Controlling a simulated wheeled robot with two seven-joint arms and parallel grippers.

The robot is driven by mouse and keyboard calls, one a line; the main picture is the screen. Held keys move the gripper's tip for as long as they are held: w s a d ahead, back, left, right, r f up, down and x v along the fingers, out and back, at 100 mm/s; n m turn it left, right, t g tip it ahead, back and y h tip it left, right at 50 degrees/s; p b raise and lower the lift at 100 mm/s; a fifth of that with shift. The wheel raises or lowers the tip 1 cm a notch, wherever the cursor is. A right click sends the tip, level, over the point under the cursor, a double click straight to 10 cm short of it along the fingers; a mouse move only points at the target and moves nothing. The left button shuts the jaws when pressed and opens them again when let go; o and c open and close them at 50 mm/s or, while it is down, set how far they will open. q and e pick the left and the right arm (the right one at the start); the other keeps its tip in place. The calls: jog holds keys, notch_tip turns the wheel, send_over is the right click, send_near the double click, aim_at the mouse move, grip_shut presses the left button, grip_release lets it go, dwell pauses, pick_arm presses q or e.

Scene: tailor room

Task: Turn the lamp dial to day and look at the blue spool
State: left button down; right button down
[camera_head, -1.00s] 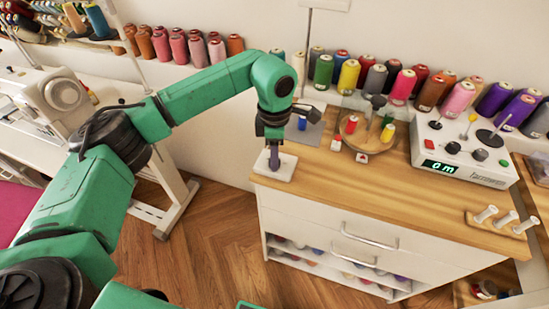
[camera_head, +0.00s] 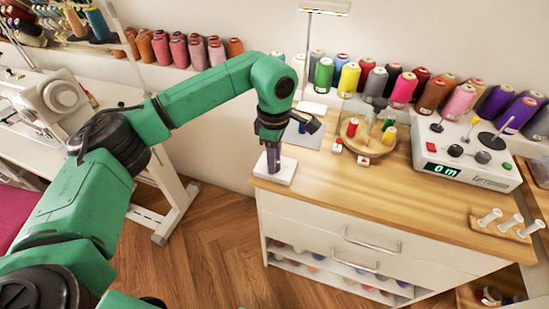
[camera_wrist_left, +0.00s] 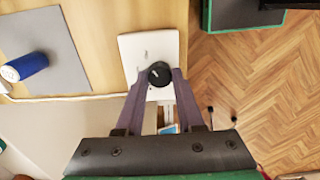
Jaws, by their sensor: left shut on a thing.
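The lamp dial is a black round knob (camera_wrist_left: 159,74) with a pale mark, on a white plate (camera_wrist_left: 150,45) at the table's left front corner. The plate also shows in the head view (camera_head: 284,178). My left gripper (camera_wrist_left: 160,78) points down and is shut on the knob, one finger on each side. The blue spool (camera_wrist_left: 25,67) lies on a grey mat (camera_wrist_left: 62,45) left of the dial in the wrist view. The lamp (camera_head: 325,7) stands on a thin pole behind the mat. The dial's labels are too small to read. My right gripper is out of view.
A round wooden tray (camera_head: 350,137) with small spools stands right of the mat. A white counter box (camera_head: 465,160) shows "0 m". A wooden peg holder (camera_head: 503,228) is at the right front. Several thread cones line the wall. The table's front middle is clear.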

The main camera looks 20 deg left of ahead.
pick_arm(q)
jog(key=c, duration=0.5)
grip_release()
jog(key=shift+r, duration=0.1)
notch_tip(320, 180, up, 14)
jog(key=shift+r, duration=0.25)
jog(key=shift+f, duration=0.1)
